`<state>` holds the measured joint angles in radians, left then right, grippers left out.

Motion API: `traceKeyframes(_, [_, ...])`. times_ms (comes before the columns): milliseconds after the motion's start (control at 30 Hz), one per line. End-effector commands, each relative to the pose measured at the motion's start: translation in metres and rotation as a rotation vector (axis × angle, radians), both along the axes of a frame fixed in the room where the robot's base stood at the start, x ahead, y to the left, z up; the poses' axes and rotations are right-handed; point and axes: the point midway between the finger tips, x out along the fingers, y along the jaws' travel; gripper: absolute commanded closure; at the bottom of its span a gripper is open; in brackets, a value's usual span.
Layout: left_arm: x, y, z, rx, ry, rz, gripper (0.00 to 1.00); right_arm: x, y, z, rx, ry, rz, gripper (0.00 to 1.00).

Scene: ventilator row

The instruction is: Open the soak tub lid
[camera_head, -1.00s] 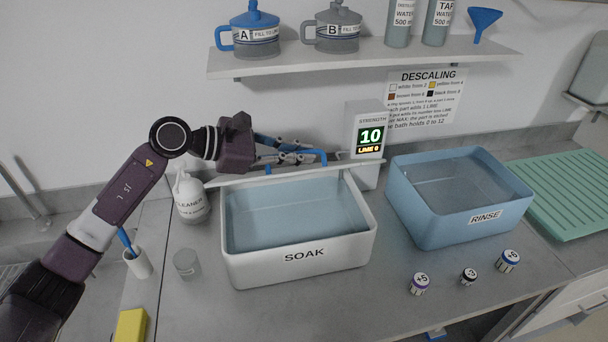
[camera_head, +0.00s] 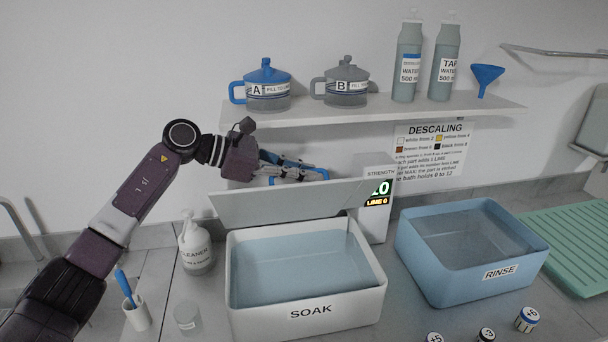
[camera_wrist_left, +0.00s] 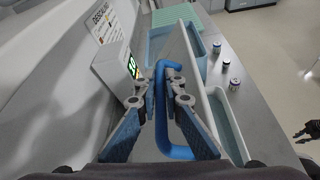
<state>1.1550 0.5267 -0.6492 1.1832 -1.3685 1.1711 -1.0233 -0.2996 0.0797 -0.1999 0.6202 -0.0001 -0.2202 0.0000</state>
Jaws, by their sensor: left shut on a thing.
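The white soak tub (camera_head: 350,308), labelled SOAK, stands in the middle of the counter in the head view, its top uncovered and pale blue inside. Its grey-white lid (camera_head: 285,203) stands tilted up along the tub's back edge, with a broad face toward the head camera. My left gripper (camera_head: 300,173) is behind the lid's upper edge, shut on the blue lid handle (camera_head: 325,174). The handle (camera_wrist_left: 160,90) shows between the fingers in the left wrist view. A dark piece at that view's right edge may be my right gripper (camera_wrist_left: 305,135); its jaws are unclear.
The strength display (camera_head: 378,200) stands close to the lid's right end. The shelf (camera_head: 400,108) with jugs and bottles is just above my left gripper. The blue rinse tub (camera_head: 450,275) is to the right, a cleaner bottle (camera_head: 196,250) to the left. Small jars (camera_head: 527,319) stand in front.

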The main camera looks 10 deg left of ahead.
Motion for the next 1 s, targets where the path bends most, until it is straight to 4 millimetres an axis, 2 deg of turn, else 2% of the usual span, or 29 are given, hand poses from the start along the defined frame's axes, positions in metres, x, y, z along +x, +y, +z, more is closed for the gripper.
traceKeyframes(167, [0.001,0.002,-0.001,0.002,0.000,0.005,1.00,0.000,0.000,0.000,0.000,0.000,0.000,0.84])
traceKeyframes(200, [0.001,0.002,-0.001,0.002,0.000,0.005,0.89,0.000,0.000,0.000,0.000,0.000,0.000,0.84])
traceKeyframes(267, [0.001,0.002,-0.001,0.002,0.000,0.005,0.84,0.000,0.000,0.000,0.000,0.000,0.000,0.84])
traceKeyframes(567, [0.000,0.003,0.000,0.002,-0.001,0.003,0.84,-0.001,-0.002,0.000,-0.002,0.002,0.001,0.84])
traceKeyframes(767, [-0.008,0.026,0.009,0.003,-0.002,0.007,0.84,-0.001,-0.001,0.000,-0.001,0.001,0.001,0.84])
traceKeyframes(1000, [-0.026,0.071,0.029,0.002,-0.001,0.007,0.84,-0.001,0.000,0.000,0.000,0.001,0.000,0.84])
